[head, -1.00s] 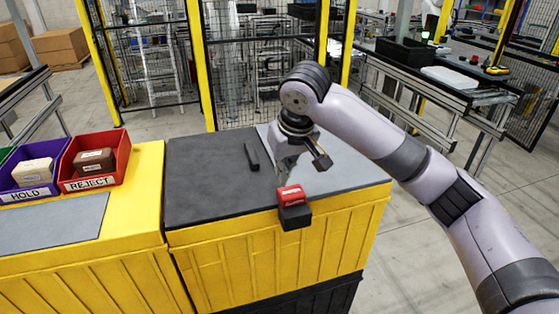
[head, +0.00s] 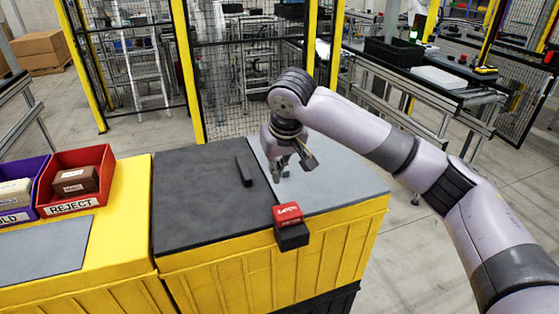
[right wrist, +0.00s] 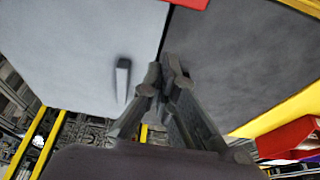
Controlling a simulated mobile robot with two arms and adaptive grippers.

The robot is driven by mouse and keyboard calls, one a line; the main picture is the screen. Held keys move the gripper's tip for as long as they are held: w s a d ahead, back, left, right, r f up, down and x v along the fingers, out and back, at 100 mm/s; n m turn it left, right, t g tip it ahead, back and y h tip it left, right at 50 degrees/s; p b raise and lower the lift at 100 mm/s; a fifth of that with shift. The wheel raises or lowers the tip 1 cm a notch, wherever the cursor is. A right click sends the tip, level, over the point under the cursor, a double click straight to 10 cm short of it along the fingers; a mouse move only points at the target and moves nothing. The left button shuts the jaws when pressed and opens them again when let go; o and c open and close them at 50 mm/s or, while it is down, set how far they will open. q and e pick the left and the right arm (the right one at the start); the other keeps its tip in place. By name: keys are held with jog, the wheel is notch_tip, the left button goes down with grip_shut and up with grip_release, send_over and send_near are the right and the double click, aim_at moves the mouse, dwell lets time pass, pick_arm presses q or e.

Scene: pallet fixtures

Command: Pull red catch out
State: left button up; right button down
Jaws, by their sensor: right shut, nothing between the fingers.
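The red catch (head: 288,212) is a small red block with a white label on top. It sits on a black block (head: 291,236) at the front edge of the yellow pallet box. Part of a red thing, probably the catch, shows at the top edge of the right wrist view (right wrist: 190,3). My right gripper (head: 290,174) is above the light grey panel, behind the catch and apart from it. In the right wrist view its fingers (right wrist: 168,68) are close together with nothing between them. My left gripper is not in view.
A dark bar (head: 244,170) stands on the dark panel (head: 200,190). The red REJECT bin (head: 103,170) and the purple HOLD bin (head: 42,190) stand at left. A mesh fence is behind.

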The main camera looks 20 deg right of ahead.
aim_at(287, 215)
jog(key=p+x, duration=0.1)
jog(key=x, duration=0.4)
jog(key=shift+s+d+p, duration=0.1)
jog(key=shift+s+p, duration=0.05)
jog(key=shift+p, duration=0.2)
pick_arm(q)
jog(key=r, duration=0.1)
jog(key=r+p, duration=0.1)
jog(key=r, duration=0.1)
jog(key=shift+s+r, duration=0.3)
pick_arm(e)
jog(key=s, duration=0.3)
jog(key=shift+s, duration=0.35)
jog(key=shift+f, duration=0.1)
pick_arm(q)
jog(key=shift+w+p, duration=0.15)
jog(key=shift+p, duration=0.15)
